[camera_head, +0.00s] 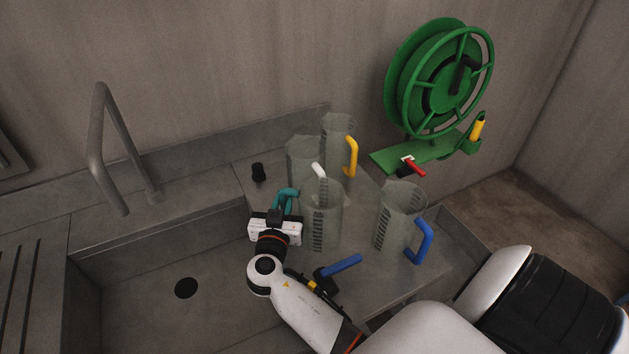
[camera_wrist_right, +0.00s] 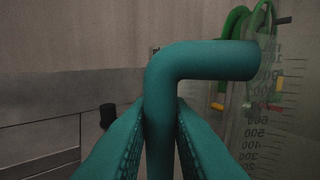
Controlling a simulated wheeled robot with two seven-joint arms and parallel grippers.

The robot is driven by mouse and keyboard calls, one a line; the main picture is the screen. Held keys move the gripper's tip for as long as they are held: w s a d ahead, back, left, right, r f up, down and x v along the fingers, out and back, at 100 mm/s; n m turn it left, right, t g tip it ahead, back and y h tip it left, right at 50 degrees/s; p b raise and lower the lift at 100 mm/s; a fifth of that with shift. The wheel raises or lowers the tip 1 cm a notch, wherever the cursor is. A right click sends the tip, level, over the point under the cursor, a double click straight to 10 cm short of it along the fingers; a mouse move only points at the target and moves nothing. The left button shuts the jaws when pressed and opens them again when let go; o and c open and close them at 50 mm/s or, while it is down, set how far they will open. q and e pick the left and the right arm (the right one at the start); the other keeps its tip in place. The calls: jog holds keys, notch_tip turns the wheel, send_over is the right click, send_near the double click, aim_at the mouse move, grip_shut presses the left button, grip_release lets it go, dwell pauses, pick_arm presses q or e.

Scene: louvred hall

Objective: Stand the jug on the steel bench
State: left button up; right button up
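Several clear measuring jugs stand upright on the steel bench (camera_head: 365,287), right of the sink. My right gripper (camera_head: 279,213) is at this handle. Its two ridged fingers lie against both sides of the handle's upright part and look shut on it. My left gripper is not in view.
A yellow-handled jug (camera_head: 338,128) stands behind and a blue-handled jug (camera_head: 397,217) to the right. A blue-handled tool (camera_head: 341,265) lies near my right forearm. The sink (camera_head: 150,290) and tap (camera_head: 97,140) are left. A green hose reel (camera_head: 440,80) hangs on the wall.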

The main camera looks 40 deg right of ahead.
grip_shut()
